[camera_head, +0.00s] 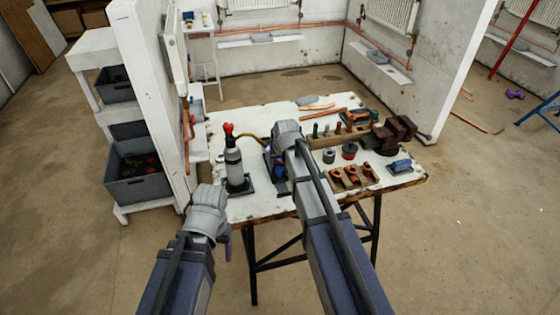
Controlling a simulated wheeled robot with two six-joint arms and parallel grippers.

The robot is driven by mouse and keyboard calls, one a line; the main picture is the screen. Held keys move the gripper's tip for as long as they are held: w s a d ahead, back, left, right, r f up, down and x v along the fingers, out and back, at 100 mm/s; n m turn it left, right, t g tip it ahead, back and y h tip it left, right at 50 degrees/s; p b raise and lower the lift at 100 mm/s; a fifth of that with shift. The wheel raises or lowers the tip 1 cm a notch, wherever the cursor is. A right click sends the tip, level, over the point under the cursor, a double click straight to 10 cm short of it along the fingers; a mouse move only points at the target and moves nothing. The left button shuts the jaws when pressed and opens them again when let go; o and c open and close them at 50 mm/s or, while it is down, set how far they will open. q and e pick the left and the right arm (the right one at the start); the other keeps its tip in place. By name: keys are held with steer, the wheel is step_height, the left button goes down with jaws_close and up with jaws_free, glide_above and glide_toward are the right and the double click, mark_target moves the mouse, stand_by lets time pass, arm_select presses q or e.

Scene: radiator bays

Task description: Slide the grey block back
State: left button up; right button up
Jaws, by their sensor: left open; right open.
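Several small grey blocks show. One grey block (261,38) lies on the white ledge (262,42) of the back wall, and another grey block (377,57) lies on the ledge of the right wall. A flat grey piece (307,100) lies at the back of the white table (240,112). I cannot tell which one the task names. My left gripper (224,238) is open in front of the table's left front edge, mostly hidden by its wrist. My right gripper (277,172) is open over the table, its fingers partly hidden by my arm. Both are apart from these blocks.
A torch bottle with a red top (233,160) stands between my grippers. Dark brown blocks (396,132), copper fittings in a wooden rack (352,178) and tape rolls (349,151) crowd the table's right side. A white partition (150,80) stands left of the table.

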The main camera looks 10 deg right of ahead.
arm_select(q)
step_height(320, 180, up, 2)
steer(key=shift+r+p, duration=0.25)
steer(key=shift+p, duration=0.5)
arm_select(e)
steer(key=v, duration=0.2)
steer(key=shift+s+r, duration=0.15)
steer(key=shift+r, duration=0.25)
steer(key=shift+f, duration=0.1)
